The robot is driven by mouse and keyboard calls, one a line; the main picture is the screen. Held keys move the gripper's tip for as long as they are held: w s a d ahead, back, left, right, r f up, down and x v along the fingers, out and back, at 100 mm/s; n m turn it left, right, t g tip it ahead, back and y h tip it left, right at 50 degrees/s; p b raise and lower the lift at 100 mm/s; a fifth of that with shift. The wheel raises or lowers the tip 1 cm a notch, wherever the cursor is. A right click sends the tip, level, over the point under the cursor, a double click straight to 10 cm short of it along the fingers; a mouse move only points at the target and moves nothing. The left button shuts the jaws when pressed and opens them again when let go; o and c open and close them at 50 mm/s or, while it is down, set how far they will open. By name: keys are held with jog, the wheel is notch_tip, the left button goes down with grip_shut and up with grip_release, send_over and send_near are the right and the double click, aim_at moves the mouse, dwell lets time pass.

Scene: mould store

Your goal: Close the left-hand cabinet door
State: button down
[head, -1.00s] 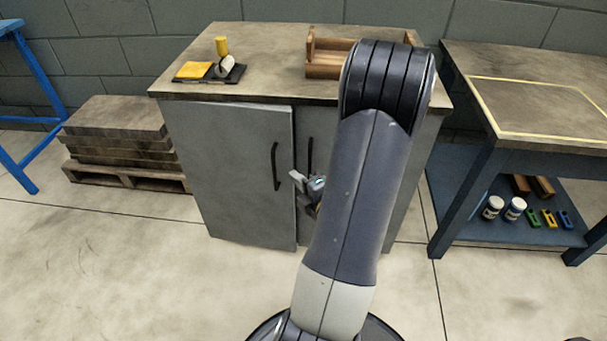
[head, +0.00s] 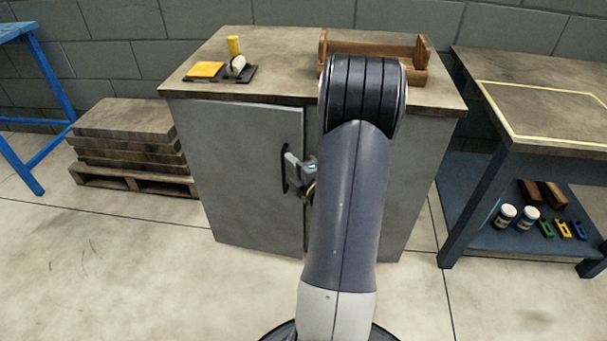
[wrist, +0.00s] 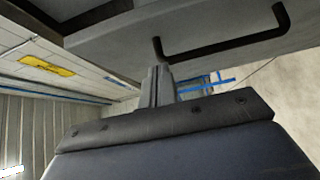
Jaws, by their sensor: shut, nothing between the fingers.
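The grey left-hand cabinet door (head: 235,165) is in the head view, under the worktop, and looks almost flush with the front. I cannot tell whether it is fully closed. Its dark bar handle (head: 284,168) is near its right edge. My gripper (head: 291,162) is shut and empty, with its tips at the door front beside the handle. In the wrist view my gripper (wrist: 161,78) points at the grey door panel (wrist: 150,28), close to one end of the black handle (wrist: 225,47). Contact is not clear. My arm hides most of the right-hand door.
The cabinet top (head: 285,70) carries a wooden tray (head: 415,76) and a dark board (head: 240,78) with yellow items. A pallet stack (head: 125,145) stands left, and a workbench (head: 545,105) with a lower shelf right. Floor in front is clear.

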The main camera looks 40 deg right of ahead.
aim_at(288, 145)
jog(key=shift+w+d, duration=0.6)
jog(key=shift+d, duration=0.25)
jog(key=shift+w+d, duration=0.55)
jog(key=shift+d, duration=0.25)
